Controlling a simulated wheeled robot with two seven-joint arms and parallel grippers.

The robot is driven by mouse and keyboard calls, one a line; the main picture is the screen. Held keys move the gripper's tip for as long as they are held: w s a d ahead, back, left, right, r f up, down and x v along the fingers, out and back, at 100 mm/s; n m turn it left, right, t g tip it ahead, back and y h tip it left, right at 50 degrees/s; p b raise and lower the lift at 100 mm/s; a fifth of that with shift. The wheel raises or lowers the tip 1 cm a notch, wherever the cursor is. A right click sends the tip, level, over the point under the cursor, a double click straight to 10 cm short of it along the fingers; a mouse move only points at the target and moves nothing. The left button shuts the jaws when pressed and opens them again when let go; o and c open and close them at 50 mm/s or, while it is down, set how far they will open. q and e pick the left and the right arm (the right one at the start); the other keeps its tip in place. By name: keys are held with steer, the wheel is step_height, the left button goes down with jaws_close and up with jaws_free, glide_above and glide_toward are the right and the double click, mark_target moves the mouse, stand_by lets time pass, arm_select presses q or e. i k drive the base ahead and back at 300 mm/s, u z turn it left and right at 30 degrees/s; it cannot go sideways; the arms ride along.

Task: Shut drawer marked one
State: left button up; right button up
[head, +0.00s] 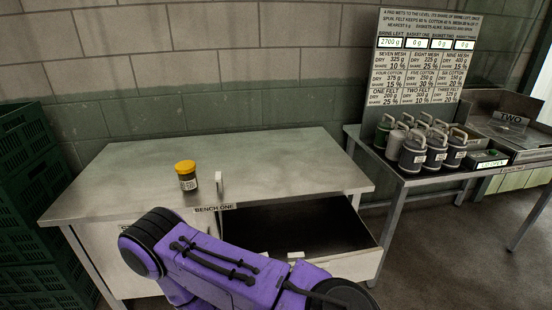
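The bench marked "BENCH ONE" (130,180) stands against the wall. Its drawer (310,225) is pulled open on the right side of the bench front, and its dark inside looks empty where I can see it. The pale drawer front (360,263) is partly covered by my purple arm, which lies across the lower middle of the view. Small white pieces show at the drawer's front edge, too small to identify. I cannot read a mark on the drawer. Neither gripper's fingers show.
A jar with a yellow lid (186,175) stands on the bench, near an upright pale handle (219,186) at its front edge. Green crates (25,150) are stacked at left. A second table at right holds several lidded canisters (413,152) below a sign board (422,60).

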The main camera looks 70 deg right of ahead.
mark_target(332, 237)
steer(key=i, duration=0.5)
steer(key=z, duration=2.95)
steer(key=i, duration=0.5)
